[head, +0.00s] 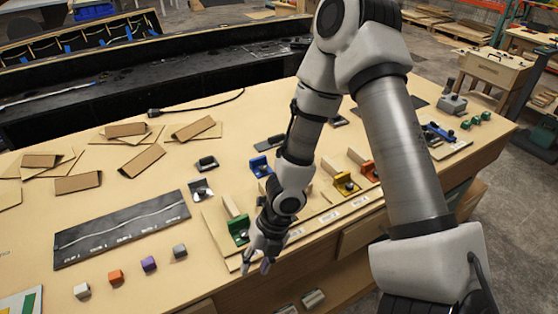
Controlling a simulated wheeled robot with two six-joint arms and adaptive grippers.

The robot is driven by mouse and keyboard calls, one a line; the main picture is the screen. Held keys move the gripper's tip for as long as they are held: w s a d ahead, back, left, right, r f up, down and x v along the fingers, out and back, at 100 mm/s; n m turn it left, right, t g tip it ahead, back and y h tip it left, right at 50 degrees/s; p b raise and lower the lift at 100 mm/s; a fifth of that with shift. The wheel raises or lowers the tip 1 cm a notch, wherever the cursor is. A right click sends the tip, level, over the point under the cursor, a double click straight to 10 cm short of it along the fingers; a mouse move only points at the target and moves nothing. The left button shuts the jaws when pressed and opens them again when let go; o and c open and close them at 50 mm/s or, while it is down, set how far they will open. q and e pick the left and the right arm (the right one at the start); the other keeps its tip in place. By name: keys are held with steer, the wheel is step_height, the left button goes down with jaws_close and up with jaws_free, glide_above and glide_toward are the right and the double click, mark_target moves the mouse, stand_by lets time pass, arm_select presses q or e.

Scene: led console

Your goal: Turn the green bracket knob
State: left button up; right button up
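The green bracket (238,229) stands near the front edge of the table, on a pale wooden board. Its knob is small and not clearly seen. My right gripper (256,269) hangs pointing down just right of and in front of the green bracket. Its two fingers are apart with nothing seen between them. I cannot tell whether it touches the bracket. My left gripper is not in view.
A blue bracket (260,166), a yellow bracket (345,183) and an orange bracket (370,171) stand behind and to the right. A black panel (120,230) lies to the left. A purple cube (149,264) and other small cubes sit in front of it.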

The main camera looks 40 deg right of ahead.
steer(key=s+f+m+b, duration=0.3)
steer(key=f+m+b, duration=0.1)
steer(key=f+m, duration=0.4)
steer(key=s+a+f+m+h+b, duration=0.1)
steer(key=s+f+m+b, duration=0.2)
steer(key=f+m, duration=0.6)
steer(key=s+a+f+m+h+b, duration=0.1)
steer(key=s+f+m+b, duration=0.3)
steer(key=f+m+b, duration=0.3)
step_height(320, 180, down, 3)
steer(key=shift+f+m+g, duration=0.2)
steer(key=shift+m+g, duration=0.2)
steer(key=shift+m, duration=0.6)
